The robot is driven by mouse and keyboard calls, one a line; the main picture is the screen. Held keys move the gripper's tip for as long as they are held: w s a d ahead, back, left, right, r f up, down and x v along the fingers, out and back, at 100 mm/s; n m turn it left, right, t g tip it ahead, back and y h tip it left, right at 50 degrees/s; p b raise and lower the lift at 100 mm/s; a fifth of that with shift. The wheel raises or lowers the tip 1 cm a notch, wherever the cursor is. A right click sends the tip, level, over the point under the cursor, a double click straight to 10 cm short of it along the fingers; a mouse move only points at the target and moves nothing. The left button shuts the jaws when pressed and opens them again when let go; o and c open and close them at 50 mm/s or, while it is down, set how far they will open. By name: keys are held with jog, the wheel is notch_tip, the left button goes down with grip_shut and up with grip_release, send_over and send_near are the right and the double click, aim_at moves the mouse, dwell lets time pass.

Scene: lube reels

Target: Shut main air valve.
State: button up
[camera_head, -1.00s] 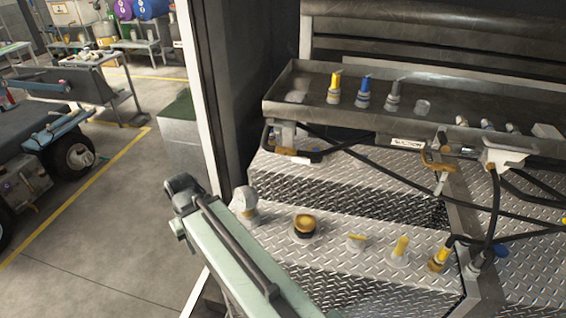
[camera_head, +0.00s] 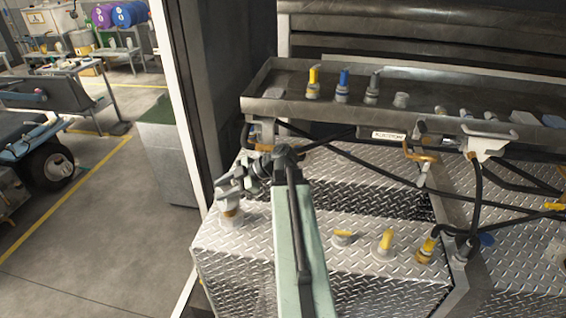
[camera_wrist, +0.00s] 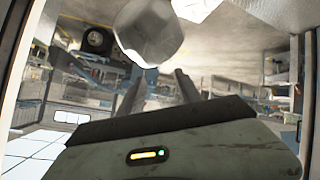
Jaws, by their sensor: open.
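Several fittings stand on the diamond-plate step. The picture does not label which is the main air valve. To the right are a flat yellow lever (camera_head: 343,235), a raised yellow lever (camera_head: 386,241) and a tilted yellow-handled valve (camera_head: 426,247). In the wrist view my gripper's fingers (camera_wrist: 159,76) are apart, with a grey rounded head (camera_wrist: 148,32) just beyond the tips. I cannot tell whether they touch it.
A metal tray (camera_head: 285,110) with yellow, blue and grey fittings runs above the step (camera_head: 255,240). Black hoses (camera_head: 475,200) and a white nozzle holder (camera_head: 487,142) hang at the right. A white door-frame post (camera_head: 178,100) stands left. Open floor (camera_head: 90,230) lies beyond it.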

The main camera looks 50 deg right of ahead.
jog(key=s+d+r+t+h+b, duration=0.1)
jog(key=s+d+r+t, duration=0.1)
jog(key=s+d, duration=0.45)
jog(key=s+d+r+n+t+h, duration=0.1)
jog(key=s+d+r+t+h, duration=0.15)
jog(key=d, duration=0.65)
jog(key=s+d+r+t+b, duration=0.1)
jog(key=s+d+t, duration=0.1)
jog(key=s+d, duration=0.45)
jog(key=x, duration=0.3)
jog(key=d+b+x, duration=0.1)
jog(key=x, duration=0.5)
jog(key=shift+w+d+r, duration=0.2)
jog(key=shift+w+d, duration=0.1)
jog(key=shift+w, duration=0.15)
grip_shut()
